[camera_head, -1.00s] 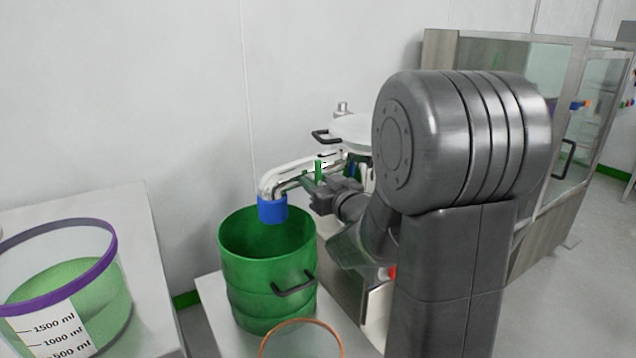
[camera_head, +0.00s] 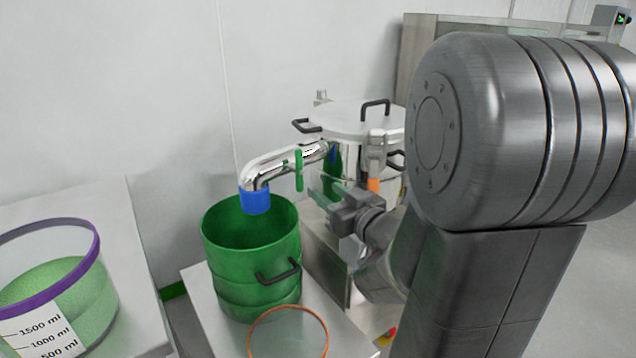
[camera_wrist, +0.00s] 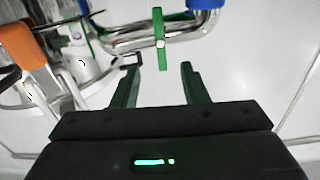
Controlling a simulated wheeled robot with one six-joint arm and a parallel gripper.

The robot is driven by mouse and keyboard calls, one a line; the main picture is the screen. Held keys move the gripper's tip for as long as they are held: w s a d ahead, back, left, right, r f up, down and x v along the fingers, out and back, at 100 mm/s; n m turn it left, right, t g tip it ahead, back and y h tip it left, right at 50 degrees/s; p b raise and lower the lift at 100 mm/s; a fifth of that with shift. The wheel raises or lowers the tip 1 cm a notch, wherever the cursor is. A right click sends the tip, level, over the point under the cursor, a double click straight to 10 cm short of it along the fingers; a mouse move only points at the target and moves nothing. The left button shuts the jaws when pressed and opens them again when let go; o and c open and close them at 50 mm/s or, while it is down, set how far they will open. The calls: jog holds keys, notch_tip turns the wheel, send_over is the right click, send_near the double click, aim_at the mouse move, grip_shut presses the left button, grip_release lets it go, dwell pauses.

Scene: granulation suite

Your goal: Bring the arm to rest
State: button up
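My gripper (camera_head: 326,198) is at the middle of the head view, in front of the steel vessel. In the wrist view my gripper (camera_wrist: 158,75) has its two green-lit fingers apart with nothing between them. A green valve handle (camera_head: 299,170) stands upright on the curved steel outlet pipe (camera_head: 280,161). In the wrist view the green handle (camera_wrist: 160,40) lies beyond the fingertips, apart from them. The pipe ends in a blue collar (camera_head: 255,200) over the open green drum.
The green drum (camera_head: 250,273) stands on a pale bench, with an orange-rimmed vessel (camera_head: 288,334) in front. A purple-rimmed measuring container (camera_head: 60,278) is at left. The lidded steel vessel (camera_head: 357,120) stands behind my gripper. A glass-doored cabinet (camera_head: 419,45) is at the back right.

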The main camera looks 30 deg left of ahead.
aim_at(301, 172)
jog(key=shift+s+d, duration=0.3)
jog(key=shift+d, duration=0.2)
jog(key=b+x, duration=0.1)
jog(key=x, duration=1.3)
jog(key=shift+b, duration=0.35)
jog(key=shift+d, duration=0.1)
